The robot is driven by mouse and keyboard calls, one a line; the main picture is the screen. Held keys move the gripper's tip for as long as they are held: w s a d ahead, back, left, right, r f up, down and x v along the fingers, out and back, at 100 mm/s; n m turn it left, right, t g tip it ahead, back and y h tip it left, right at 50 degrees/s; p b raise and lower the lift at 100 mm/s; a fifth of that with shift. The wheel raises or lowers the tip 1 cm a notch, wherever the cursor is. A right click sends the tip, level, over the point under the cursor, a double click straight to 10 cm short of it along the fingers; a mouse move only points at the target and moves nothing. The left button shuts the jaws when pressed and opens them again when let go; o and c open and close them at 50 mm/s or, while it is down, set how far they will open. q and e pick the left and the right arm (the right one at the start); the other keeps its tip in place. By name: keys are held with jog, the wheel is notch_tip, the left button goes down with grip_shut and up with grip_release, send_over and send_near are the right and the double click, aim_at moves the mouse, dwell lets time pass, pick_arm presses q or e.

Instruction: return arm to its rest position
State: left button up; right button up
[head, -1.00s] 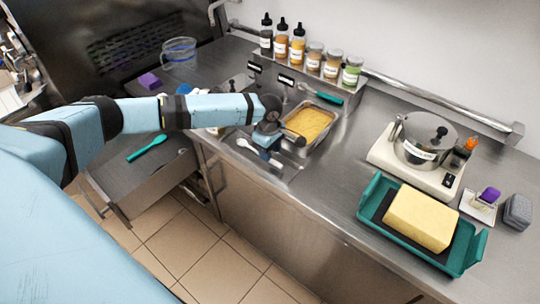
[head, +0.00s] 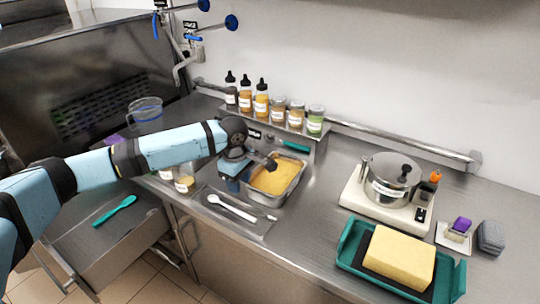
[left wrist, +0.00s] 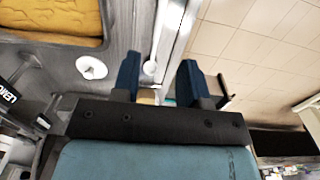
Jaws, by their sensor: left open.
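My left arm reaches in from the left in the head view. Its gripper (head: 236,176) is above the counter at the left edge of a metal pan of yellow food (head: 272,182), and hides part of that edge. In the left wrist view the two blue fingers (left wrist: 160,78) stand apart with nothing held between them. The pan also shows at the upper left there (left wrist: 50,42). A white spoon (head: 232,207) lies on a tray in front of the pan, clear of the gripper. My right gripper is not in view.
An open drawer (head: 115,240) holding a teal utensil (head: 114,210) is below the arm. Bottles and jars (head: 262,102) stand on a ledge behind the pan. To the right are a pot (head: 390,178) on a scale and a teal tray (head: 450,290) with a yellow block (head: 398,257).

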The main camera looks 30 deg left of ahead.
pick_arm(q)
jog(key=s+d+f+m, duration=0.2)
jog(key=d, duration=0.1)
jog(key=s+d+f+m, duration=0.2)
jog(key=d, duration=0.2)
jog(key=s+d+f+m+h, duration=0.1)
jog(key=s+d+f+m, duration=0.1)
jog(key=d, duration=0.2)
jog(key=shift+s+m, duration=0.4)
jog(key=s+d+f+m+t+h, duration=0.2)
jog(key=s+d+m, duration=0.55)
jog(key=s, duration=0.25)
jog(key=s+a+m+t+y, duration=0.1)
jog(key=s+a+m+y, duration=0.4)
jog(key=s, duration=1.1)
jog(key=w+d+f+t+h+p, duration=0.3)
jog(key=w+f+t+h, duration=0.2)
jog(key=f, duration=0.4)
jog(key=w+m+t, duration=0.1)
jog(key=t, duration=0.1)
jog(key=shift+d+f+t, duration=0.15)
jog(key=shift+d+t, duration=0.15)
jog(key=shift+t, duration=0.1)
